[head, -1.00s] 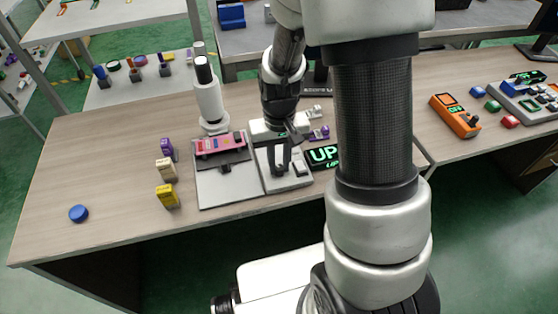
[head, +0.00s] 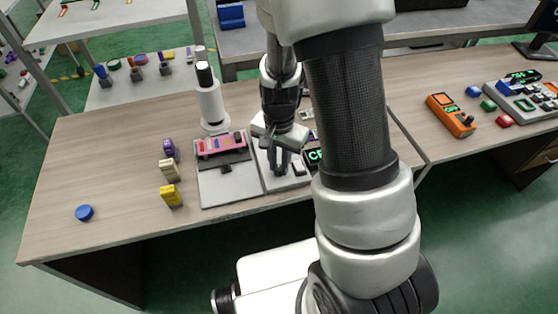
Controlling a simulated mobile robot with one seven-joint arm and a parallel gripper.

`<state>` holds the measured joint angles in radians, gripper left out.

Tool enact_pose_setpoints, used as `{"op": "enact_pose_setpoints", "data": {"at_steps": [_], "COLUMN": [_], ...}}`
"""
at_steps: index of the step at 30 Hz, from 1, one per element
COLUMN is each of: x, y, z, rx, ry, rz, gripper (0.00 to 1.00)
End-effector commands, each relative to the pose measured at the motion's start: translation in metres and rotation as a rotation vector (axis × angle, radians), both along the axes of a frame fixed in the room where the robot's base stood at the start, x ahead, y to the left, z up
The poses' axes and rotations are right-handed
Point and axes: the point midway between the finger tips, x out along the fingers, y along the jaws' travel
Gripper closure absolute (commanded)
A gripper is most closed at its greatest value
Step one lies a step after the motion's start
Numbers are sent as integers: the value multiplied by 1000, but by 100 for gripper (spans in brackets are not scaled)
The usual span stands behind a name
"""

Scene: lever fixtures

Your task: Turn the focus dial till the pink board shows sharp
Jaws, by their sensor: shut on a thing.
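The pink board (head: 222,146) lies on a grey plate (head: 230,185) below the white microscope (head: 211,104). Whether its picture is sharp cannot be made out. My gripper (head: 281,172) points down over the grey control base (head: 271,181) right of the plate. Its dark fingers are closed around what seems to be the focus dial, which they and the arm hide.
Purple (head: 169,149), cream (head: 169,170) and yellow (head: 171,195) blocks stand left of the plate. A blue round piece (head: 84,213) lies at far left. An orange device (head: 451,116) is on the right. The table's left part is mostly clear.

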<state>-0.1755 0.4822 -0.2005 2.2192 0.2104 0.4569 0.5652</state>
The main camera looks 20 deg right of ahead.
Motion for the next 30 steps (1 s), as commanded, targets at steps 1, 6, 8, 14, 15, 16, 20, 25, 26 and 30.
{"op": "enact_pose_setpoints", "data": {"at_steps": [1,6,8,14,15,16,20,25,26,30], "x": [-1,-1,-1,-1,-1,-1,-1,0,0,0], "y": [0,0,0,0,0,0,0,0,0,0], "z": [0,0,0,0,0,0,0,0,0,2], "rx": [1,1,1,1,1,1,1,1,1,0], "ry": [2,2,2,2,2,2,2,1,1,0], "rz": [-10,-27,-29,-29,-29,-29,-29,-28,-28,-28], "gripper": [100,100,100,100,100,100,64,62,62,62]}}
